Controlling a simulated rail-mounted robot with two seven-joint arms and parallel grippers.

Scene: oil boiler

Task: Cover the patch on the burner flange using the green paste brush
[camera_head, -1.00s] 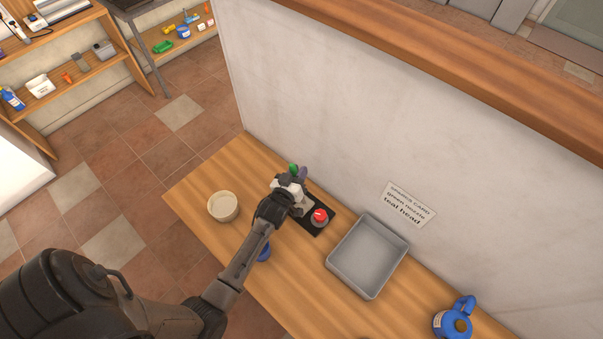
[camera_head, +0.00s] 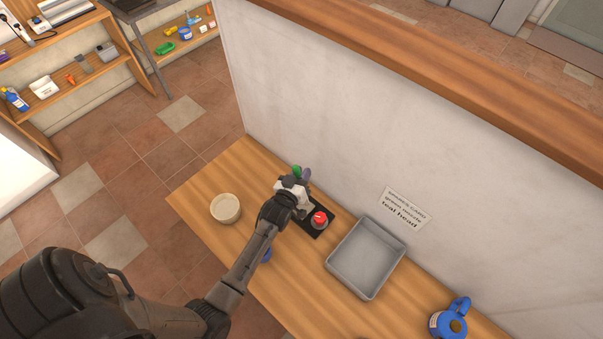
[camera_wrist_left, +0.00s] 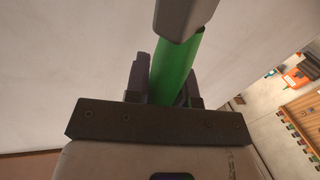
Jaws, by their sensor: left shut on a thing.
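My left gripper (camera_head: 299,175) is shut on the green paste brush (camera_head: 296,170), above the back of the wooden counter near the wall. In the left wrist view a smooth green handle (camera_wrist_left: 177,68) stands between the fingers, and a grey finger covers its upper part. The brush's bristle end is hidden. My right gripper is not in view. The burner flange and its patch cannot be made out in either view.
A black plate with a red button (camera_head: 319,219) lies right beside the gripper. A cream bowl (camera_head: 226,209) stands to its left. A grey tray (camera_head: 341,285) and a blue jug (camera_head: 449,322) stand to the right. A wall (camera_head: 330,120) runs behind the counter.

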